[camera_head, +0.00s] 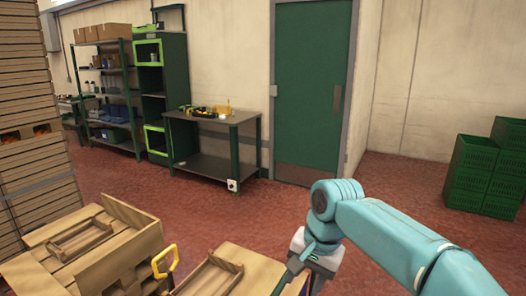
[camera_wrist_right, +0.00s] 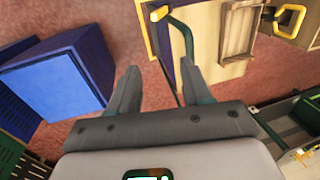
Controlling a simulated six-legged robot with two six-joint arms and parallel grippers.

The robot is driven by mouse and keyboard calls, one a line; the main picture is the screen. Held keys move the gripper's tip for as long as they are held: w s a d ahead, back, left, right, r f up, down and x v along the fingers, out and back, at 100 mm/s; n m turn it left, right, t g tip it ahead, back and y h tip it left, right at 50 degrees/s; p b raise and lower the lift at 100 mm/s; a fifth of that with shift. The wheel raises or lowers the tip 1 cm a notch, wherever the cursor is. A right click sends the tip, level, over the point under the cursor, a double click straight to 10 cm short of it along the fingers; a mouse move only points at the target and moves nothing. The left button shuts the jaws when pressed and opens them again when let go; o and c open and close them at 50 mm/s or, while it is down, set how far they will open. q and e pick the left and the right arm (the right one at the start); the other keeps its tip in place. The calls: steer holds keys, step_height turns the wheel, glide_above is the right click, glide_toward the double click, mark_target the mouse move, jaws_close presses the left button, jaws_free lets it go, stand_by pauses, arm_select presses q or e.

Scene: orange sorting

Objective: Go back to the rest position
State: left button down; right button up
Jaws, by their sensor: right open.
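My right gripper (camera_head: 298,279) hangs low at the bottom of the head view, under my teal right arm, near the right edge of a wooden crate top (camera_head: 245,262). In the right wrist view my right gripper (camera_wrist_right: 160,82) has its two grey fingers spread wide apart, with nothing between them but the red floor behind. My left gripper is not in view.
A second wooden crate (camera_head: 125,265) and a yellow handle (camera_head: 165,262) stand at the lower left. A blue box (camera_wrist_right: 65,85) shows in the wrist view. Green crates (camera_head: 480,170) are stacked at right. A workbench (camera_head: 215,120) stands by the green door (camera_head: 310,80).

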steer(key=s+f+n+y, duration=0.1)
steer(key=s+f, duration=0.2)
steer(key=f, duration=1)
steer(key=s+f+n, duration=0.2)
steer(key=s+f, duration=0.1)
steer(key=f, duration=1.1)
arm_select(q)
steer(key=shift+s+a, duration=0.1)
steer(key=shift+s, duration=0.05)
arm_select(e)
steer(key=s+d+f, duration=0.1)
steer(key=s+f, duration=0.5)
steer(key=s, duration=0.3)
steer(key=s+d+f+y, duration=0.1)
steer(key=s+d+f, duration=0.1)
steer(key=s+f, duration=0.4)
steer(key=s, duration=0.4)
steer(key=shift+s+f+n+g, duration=0.15)
steer(key=shift+s+n+g, duration=0.15)
steer(key=shift+n, duration=0.1)
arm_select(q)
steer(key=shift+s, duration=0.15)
arm_select(e)
steer(key=shift+s+d, duration=0.1)
steer(key=shift+d, duration=0.05)
